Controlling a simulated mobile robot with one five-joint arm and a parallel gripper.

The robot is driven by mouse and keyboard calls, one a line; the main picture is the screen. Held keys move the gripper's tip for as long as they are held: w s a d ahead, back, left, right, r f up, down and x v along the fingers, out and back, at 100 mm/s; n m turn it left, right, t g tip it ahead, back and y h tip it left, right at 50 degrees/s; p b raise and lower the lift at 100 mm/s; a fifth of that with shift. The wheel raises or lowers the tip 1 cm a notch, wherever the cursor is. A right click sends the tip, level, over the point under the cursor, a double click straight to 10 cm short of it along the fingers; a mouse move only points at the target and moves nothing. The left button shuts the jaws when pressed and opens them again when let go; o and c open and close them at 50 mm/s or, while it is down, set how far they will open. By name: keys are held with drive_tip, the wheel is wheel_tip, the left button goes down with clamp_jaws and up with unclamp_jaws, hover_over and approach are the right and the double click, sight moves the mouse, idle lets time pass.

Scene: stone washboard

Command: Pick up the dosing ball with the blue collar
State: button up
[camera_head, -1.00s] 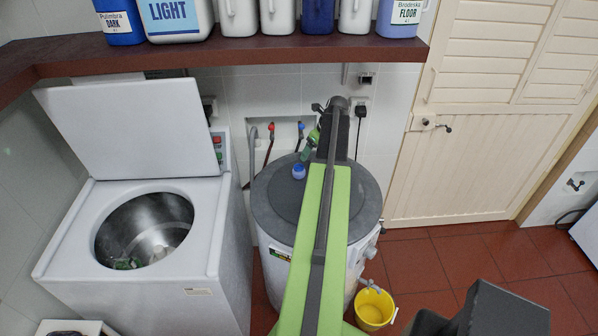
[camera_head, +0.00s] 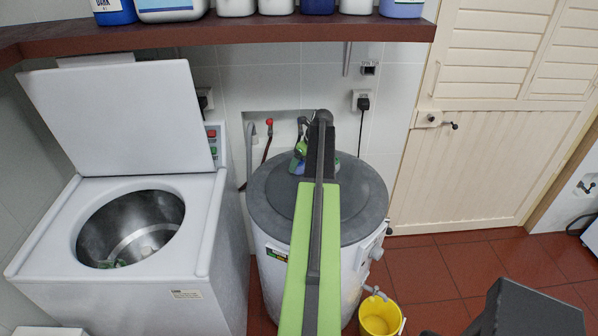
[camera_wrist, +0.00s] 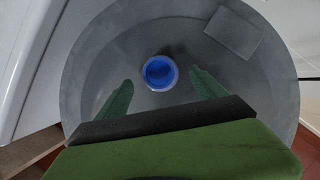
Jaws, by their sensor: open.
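The dosing ball with the blue collar (camera_wrist: 160,72) sits on the round grey lid (camera_wrist: 85,85) of the drum. In the wrist view I see it from above, as a blue disc with a pale rim. My gripper (camera_wrist: 158,86) is open, with one green finger to each side of the ball and a gap on both sides. In the head view my gripper (camera_head: 303,150) is over the back part of the lid (camera_head: 275,205). There my gripper and arm cover most of the ball, and only a little blue shows.
The top-loading washer (camera_head: 140,235) with its lid raised stands left of the drum. A brown shelf (camera_head: 230,32) with bottles runs above. A yellow bucket (camera_head: 378,318) is on the red floor at right. A flat square patch (camera_wrist: 233,32) marks the lid.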

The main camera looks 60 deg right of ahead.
sight(301, 163)
drive_tip(key=b+x, duration=0.1)
drive_tip(key=x, duration=0.2)
drive_tip(key=shift+d+f+b, duration=0.1)
drive_tip(key=shift+f+b, duration=0.1)
drive_tip(key=shift+b, duration=0.2)
drive_tip(key=shift+r, duration=0.25)
drive_tip(key=shift+c, duration=0.4)
drive_tip(key=c, duration=1.4)
drive_tip(key=shift+r+p, duration=0.1)
drive_tip(key=shift+p, duration=0.2)
